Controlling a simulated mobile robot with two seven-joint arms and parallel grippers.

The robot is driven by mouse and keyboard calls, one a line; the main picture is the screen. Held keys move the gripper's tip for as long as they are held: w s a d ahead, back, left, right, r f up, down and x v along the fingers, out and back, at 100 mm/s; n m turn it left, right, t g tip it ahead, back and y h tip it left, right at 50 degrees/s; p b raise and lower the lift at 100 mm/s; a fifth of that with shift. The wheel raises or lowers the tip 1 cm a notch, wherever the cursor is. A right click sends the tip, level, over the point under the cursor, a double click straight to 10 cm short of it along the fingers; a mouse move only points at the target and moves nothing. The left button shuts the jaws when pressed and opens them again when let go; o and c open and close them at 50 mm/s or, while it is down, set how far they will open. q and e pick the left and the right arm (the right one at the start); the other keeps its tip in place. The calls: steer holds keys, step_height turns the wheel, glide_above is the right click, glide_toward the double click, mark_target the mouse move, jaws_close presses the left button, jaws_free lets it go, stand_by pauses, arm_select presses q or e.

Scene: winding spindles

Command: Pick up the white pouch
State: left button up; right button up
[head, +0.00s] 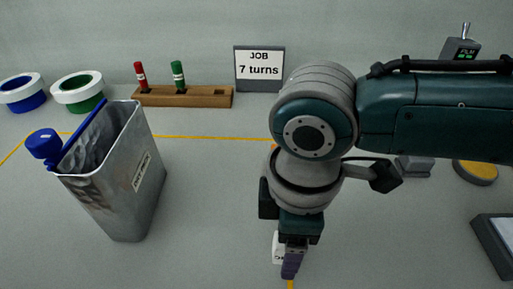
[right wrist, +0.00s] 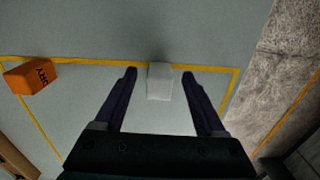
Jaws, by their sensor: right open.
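The white pouch (right wrist: 160,82) lies between the spread fingertips of my right gripper (right wrist: 161,82) in the right wrist view. In the head view the white pouch (head: 277,246) shows only as a small white piece beside the gripper, with the rest hidden behind it. My right gripper (head: 291,268) points straight down, with its fingers open on either side of the pouch. I cannot tell whether the fingers touch it. My left gripper is out of view.
A metal bin (head: 128,205) with a blue tool stands left. At the back are spools, a wooden rack (head: 190,99) with red and green sticks, and a "7 turns" sign (head: 259,68).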

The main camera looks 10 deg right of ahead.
jaws_close()
stand_by(0.6)
